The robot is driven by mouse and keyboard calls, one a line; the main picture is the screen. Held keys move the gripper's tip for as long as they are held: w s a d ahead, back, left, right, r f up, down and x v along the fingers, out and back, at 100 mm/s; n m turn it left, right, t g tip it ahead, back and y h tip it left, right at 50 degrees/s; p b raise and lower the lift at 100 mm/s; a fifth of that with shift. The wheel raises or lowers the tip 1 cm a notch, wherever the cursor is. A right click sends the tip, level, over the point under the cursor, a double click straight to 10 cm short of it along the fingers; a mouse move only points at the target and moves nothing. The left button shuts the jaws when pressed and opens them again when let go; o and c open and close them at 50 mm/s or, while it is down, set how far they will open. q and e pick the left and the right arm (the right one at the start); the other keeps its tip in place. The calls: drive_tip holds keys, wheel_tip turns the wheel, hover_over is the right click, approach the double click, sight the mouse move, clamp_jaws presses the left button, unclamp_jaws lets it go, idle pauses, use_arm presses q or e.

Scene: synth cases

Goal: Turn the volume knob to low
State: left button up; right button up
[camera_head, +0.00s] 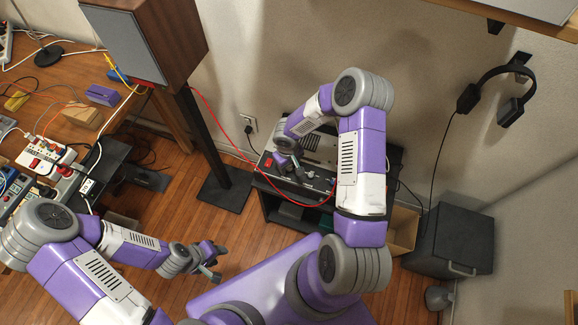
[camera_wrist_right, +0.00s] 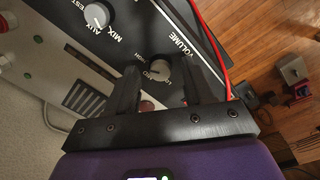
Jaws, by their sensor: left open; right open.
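The volume knob (camera_wrist_right: 158,69) is a small light round knob on a black panel, beside the printed word VOLUME, in the right wrist view. It lies between the two dark fingers of my right gripper (camera_wrist_right: 167,82), which is open. I cannot tell whether a finger touches the knob, nor where its pointer stands. In the head view my right gripper (camera_head: 300,174) is over the front of the amplifier (camera_head: 322,150), where the knob is too small to make out. My left gripper (camera_head: 212,262) is open and empty above the wooden floor.
Another knob (camera_wrist_right: 97,14) sits near the words MIX and AUX. A red cable (camera_head: 225,123) runs past the amplifier. A speaker (camera_head: 150,40) on a black stand is left of it, and a dark cabinet (camera_head: 450,240) is right of it. Headphones (camera_head: 500,88) hang on the wall.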

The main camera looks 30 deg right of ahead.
drive_tip(key=shift+f, duration=0.35)
clamp_jaws()
